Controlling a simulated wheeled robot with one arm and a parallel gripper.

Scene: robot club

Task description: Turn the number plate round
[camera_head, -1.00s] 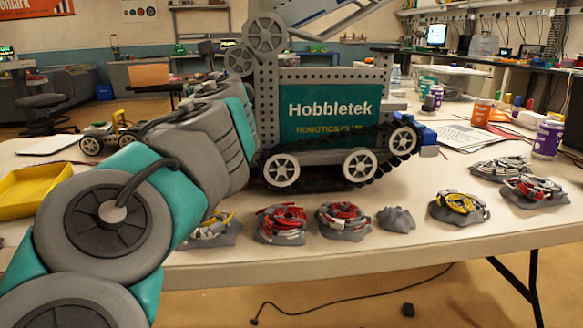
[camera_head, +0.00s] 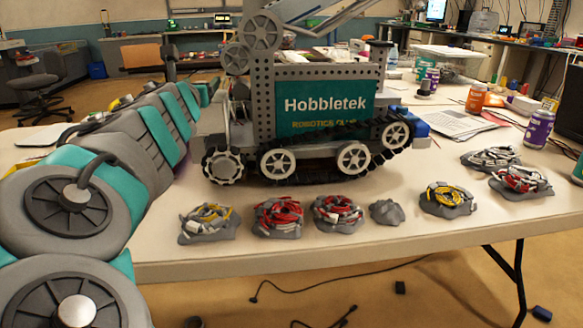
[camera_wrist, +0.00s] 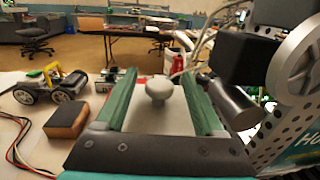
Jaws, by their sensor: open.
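My gripper (camera_wrist: 157,76) is open in the wrist view, its two green fingers spread apart. A pale grey round knob (camera_wrist: 158,89) shows between the fingers; I cannot tell whether it touches either one. The tracked robot model (camera_head: 262,105) stands on the table in the head view, with a teal panel (camera_head: 330,112) reading "Hobbletek". Its perforated side is close at the right of my gripper in the wrist view (camera_wrist: 292,85). I cannot make out for certain which part is the number plate. My arm hides the jaws in the head view.
Several grey pouches with coiled wires (camera_head: 277,216) line the table's (camera_head: 370,237) front edge.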

